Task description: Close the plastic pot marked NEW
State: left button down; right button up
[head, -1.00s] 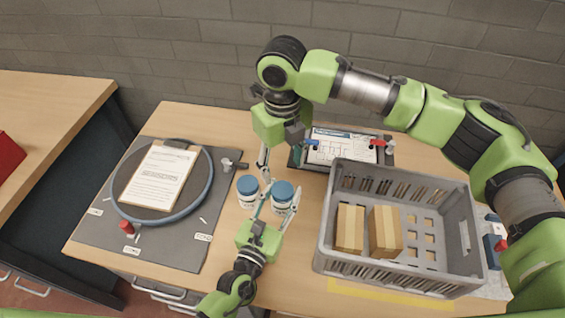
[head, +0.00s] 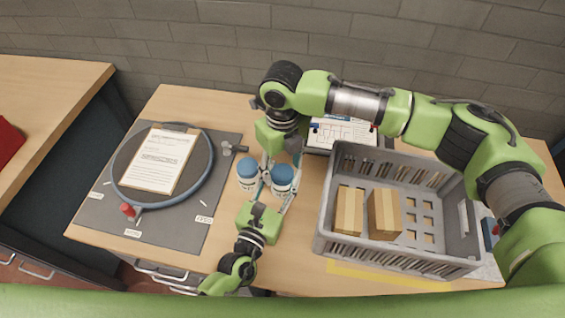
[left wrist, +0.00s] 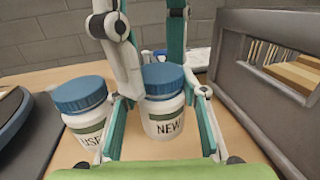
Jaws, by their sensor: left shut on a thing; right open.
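The white plastic pot marked NEW (left wrist: 165,112) stands upright on the table with a blue lid (left wrist: 163,76) on it. Whether the lid is screwed tight I cannot tell. In the head view this pot (head: 282,178) is the right one of two. My left gripper (left wrist: 162,122) is shut on its body, one finger on each side. My right gripper (head: 281,156) is open and points down from above, its fingers around or just above the lid. In the left wrist view its fingers (left wrist: 150,40) partly hide the lid's surroundings; contact is unclear.
A similar blue-lidded pot (left wrist: 83,108), its label partly hidden, stands close on the left. A grey crate (head: 325,225) with cardboard boxes is at the right. A dark mat (head: 175,228) with a round plate and clipboard (head: 160,160) lies left. A board (head: 343,132) stands behind.

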pick_arm(q)
jog(key=shift+r, duration=0.1)
pick_arm(e)
jog(key=c, duration=1.2)
jog(key=o, duration=1.3)
jog(key=shift+r, duration=2.3)
jog(key=o, duration=0.5)
jog(key=shift+o, duration=0.2)
